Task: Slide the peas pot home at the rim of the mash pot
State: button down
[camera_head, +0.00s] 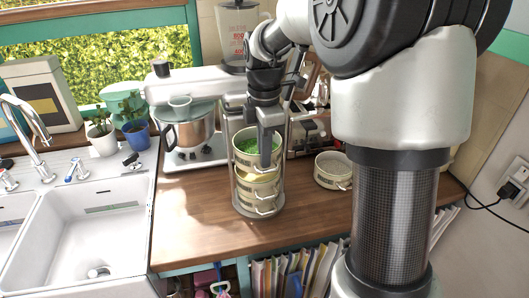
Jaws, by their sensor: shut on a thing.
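The peas pot (241,155) is a cream round pot with green peas showing inside, within a wire-framed carrier (232,185) on the wooden counter. The mash pot (245,182), with a yellow filling showing at its rim, is directly below it. The peas pot sits slightly tilted or offset, with yellow showing under its right side; I cannot tell whether the rims touch. My gripper (265,160) points down from above and is shut on the peas pot at its near right side. Its fingers hide part of that pot's wall and rim.
Another cream pot (333,181) stands on the counter to the right. A steel mixer bowl (190,130) stands behind left, and a clear blender (238,25) behind. The sink (85,235) lies left. Bare counter (190,220) is free left of the carrier.

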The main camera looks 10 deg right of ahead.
jog(key=shift+f+b, duration=0.65)
jog(key=shift+f, duration=0.65)
jog(key=shift+f, duration=0.3)
jog(key=c, duration=1.9)
grip_release()
jog(key=shift+o, duration=0.2)
notch_tip(320, 180, up, 18)
jog(key=p, duration=0.1)
jog(key=shift+f, duration=0.25)
